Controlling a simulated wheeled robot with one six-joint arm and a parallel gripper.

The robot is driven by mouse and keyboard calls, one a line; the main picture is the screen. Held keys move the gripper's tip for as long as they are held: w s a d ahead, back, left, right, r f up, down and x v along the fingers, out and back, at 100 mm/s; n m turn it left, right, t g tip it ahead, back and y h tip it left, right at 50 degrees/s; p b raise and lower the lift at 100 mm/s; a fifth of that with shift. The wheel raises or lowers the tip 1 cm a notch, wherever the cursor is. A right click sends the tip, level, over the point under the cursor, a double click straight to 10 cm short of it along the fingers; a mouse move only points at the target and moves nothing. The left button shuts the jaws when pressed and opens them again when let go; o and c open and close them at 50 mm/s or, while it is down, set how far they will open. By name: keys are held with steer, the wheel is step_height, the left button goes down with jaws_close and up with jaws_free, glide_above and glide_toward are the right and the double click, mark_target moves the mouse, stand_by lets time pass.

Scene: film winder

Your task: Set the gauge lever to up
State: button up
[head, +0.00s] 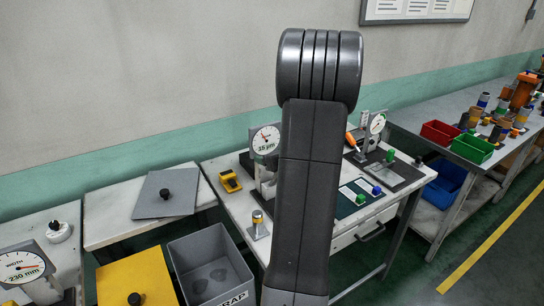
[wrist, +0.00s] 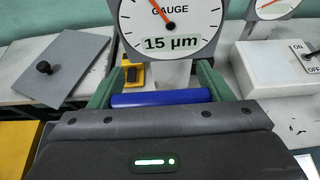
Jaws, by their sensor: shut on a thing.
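The gauge (wrist: 172,28) is a white round dial with an orange needle and a "15 µm" readout, straight ahead in the wrist view. It also shows in the head view (head: 266,140), just left of my arm. A blue bar (wrist: 160,97), which looks like the gauge lever's handle, lies level in front of and below the dial. My gripper (wrist: 160,70) has a green finger at each end of the bar and is shut on it. In the head view my arm hides the gripper and the lever.
A yellow block (head: 230,181) sits on the white table left of the gauge. A grey plate with a black knob (head: 166,194) lies further left. A second dial (head: 377,123) stands to the right. A white ON/OFF box (wrist: 290,68) is right of the gauge in the wrist view.

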steer(key=shift+s+f, duration=0.15)
steer(key=shift+f, duration=0.25)
steer(key=o, duration=1.4)
steer(key=shift+a, duration=0.15)
steer(key=shift+c, duration=0.2)
steer(key=shift+w, duration=0.25)
steer(key=b+v, duration=0.1)
steer(key=v, duration=1.3)
steer(key=shift+r, duration=0.1)
